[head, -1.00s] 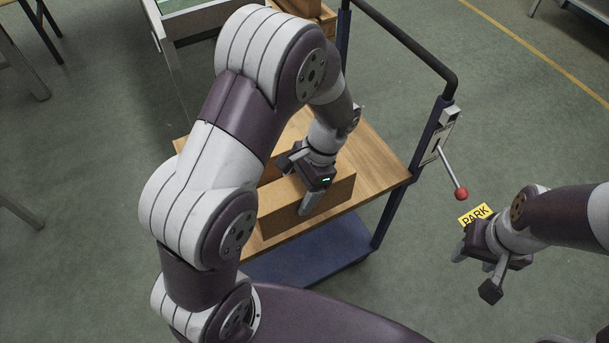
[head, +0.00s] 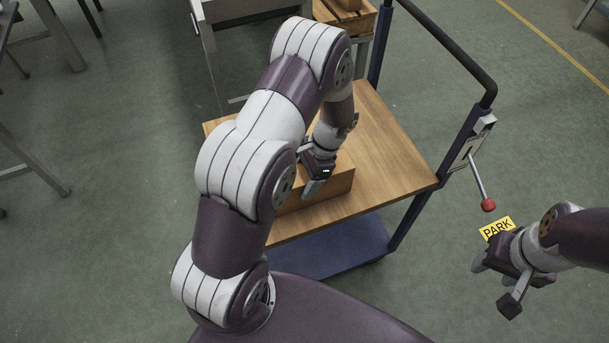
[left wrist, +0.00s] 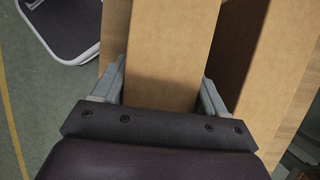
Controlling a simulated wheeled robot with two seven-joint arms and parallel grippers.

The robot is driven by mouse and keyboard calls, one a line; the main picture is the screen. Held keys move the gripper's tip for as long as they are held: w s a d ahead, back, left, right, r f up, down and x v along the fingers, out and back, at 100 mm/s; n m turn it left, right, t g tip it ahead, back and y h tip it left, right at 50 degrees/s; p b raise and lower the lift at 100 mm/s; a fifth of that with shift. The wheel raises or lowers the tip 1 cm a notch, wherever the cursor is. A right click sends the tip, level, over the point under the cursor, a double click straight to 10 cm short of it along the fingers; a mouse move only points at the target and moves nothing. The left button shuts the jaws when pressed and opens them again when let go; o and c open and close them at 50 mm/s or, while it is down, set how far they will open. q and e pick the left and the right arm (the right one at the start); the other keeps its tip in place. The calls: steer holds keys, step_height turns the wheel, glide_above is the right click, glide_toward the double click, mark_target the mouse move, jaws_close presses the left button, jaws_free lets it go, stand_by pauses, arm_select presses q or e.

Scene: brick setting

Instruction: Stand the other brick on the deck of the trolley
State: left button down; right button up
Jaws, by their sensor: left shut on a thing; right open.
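My left gripper (head: 313,187) is shut on a tan brick (head: 335,184) at the trolley's deck (head: 382,150). The brick's long side lies flat; I cannot tell whether it touches the wood. In the left wrist view the brick (left wrist: 167,55) runs between the two fingers. In the head view my left arm hides much of this area. My right gripper (head: 494,284) is open and empty, off the trolley's right side.
The trolley has a dark push handle (head: 450,62), a blue lower shelf (head: 335,252) and a red-knobbed lever (head: 488,204) by a yellow PARK sign (head: 497,228). A wooden crate (head: 345,15) stands behind. The deck's right part is bare.

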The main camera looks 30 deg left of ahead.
arm_select(q)
steer(key=shift+f, duration=0.1)
steer(key=shift+c, duration=0.2)
jaws_free()
steer(key=shift+r, duration=0.25)
steer(key=v, duration=0.8)
steer(key=shift+d+r+p, duration=0.1)
steer(key=shift+p, duration=0.25)
steer(key=p+v, duration=0.3)
steer(key=v, duration=0.1)
steer(key=shift+s+p, duration=0.1)
steer(key=shift+p, duration=0.2)
steer(key=s+d+r+n+t+h, duration=0.2)
steer(key=s+r+n, duration=0.6)
steer(key=s, duration=0.4)
steer(key=t+h, duration=0.1)
steer(key=t, duration=0.1)
steer(key=shift+s+d+t, duration=0.3)
steer(key=shift+s+t, duration=0.1)
